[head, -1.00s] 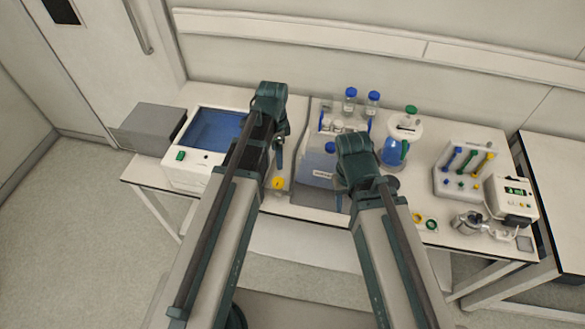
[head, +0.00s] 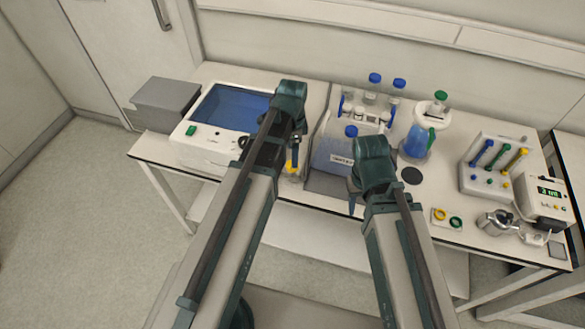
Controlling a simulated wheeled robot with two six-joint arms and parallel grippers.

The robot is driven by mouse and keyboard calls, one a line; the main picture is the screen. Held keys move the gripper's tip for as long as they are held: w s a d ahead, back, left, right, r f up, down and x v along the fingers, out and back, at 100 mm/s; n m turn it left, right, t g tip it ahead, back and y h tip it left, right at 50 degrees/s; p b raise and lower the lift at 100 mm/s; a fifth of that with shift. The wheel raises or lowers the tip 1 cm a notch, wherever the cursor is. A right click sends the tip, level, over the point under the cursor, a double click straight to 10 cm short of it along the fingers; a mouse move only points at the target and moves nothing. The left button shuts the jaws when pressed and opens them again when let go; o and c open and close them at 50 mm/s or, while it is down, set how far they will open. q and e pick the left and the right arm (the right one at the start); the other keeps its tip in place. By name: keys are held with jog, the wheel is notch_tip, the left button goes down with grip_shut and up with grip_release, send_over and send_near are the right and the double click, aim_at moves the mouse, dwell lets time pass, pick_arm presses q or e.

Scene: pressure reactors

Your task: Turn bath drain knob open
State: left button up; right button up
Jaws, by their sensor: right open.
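The bath (head: 228,122) is a white box with blue liquid at the left of the bench. Its front has a green switch and a small dark knob (head: 243,142), partly beside my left arm. A yellow piece (head: 291,167) shows near the bath's right front corner; I cannot tell which of these is the drain knob. My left gripper (head: 295,150) hangs down just above or in front of the yellow piece; its jaws are too small and dark to read. My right gripper (head: 352,198) is open, in front of the blue-and-clear container (head: 335,160), with nothing seen in it.
A grey box (head: 168,103) stands left of the bath. Blue-capped bottles (head: 372,88) and a green-topped flask (head: 418,135) stand behind my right arm. A rack (head: 488,175), a metal vessel (head: 497,222) and a display unit (head: 545,200) fill the right end. Floor at left is clear.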

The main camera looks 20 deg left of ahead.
pick_arm(q)
notch_tip(320, 180, down, 5)
jog(key=b, duration=0.4)
jog(key=shift+f, duration=0.1)
grip_shut()
